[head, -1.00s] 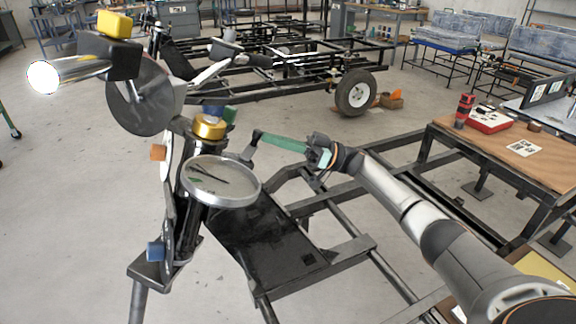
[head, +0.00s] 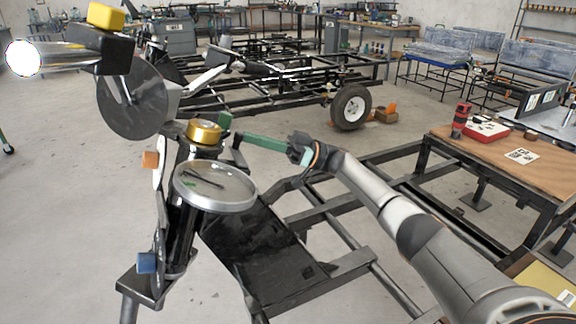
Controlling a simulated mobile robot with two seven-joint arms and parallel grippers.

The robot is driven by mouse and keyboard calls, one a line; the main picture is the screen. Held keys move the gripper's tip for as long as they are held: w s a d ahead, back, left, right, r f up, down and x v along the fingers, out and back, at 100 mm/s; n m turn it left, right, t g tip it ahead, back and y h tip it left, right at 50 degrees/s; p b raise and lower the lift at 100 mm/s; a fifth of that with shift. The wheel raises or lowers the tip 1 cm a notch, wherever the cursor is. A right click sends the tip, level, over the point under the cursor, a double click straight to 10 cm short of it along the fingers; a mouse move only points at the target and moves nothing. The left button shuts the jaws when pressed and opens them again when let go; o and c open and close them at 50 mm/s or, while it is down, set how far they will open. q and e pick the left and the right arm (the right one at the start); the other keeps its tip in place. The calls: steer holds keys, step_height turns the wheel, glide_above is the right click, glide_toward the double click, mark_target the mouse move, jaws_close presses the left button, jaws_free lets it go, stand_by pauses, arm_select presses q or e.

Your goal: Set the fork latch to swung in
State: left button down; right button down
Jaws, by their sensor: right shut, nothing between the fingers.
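A green bar (head: 264,142) with a dark piece at its left end, which looks like the fork latch, extends right from beside the upright column. My right gripper (head: 292,148) is shut and empty at the bar's right end. It overlaps that end in the picture, and I cannot tell whether they touch. A round, silver-rimmed dish (head: 214,187), a gold cap (head: 204,132) and a green block (head: 225,122) sit close to the bar's left end. My left gripper is not in view.
Blue (head: 147,263), orange (head: 150,159) and yellow (head: 106,16) blocks are on the column assembly. A dark panel (head: 262,248) and frame rails (head: 340,268) lie below my right arm. A workbench (head: 500,150) stands at right.

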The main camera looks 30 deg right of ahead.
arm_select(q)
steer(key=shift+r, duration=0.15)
arm_select(e)
steer(key=shift+w+a+r, duration=0.2)
steer(key=shift+w+a, duration=0.15)
steer(key=shift+a, duration=0.1)
stand_by(0.3)
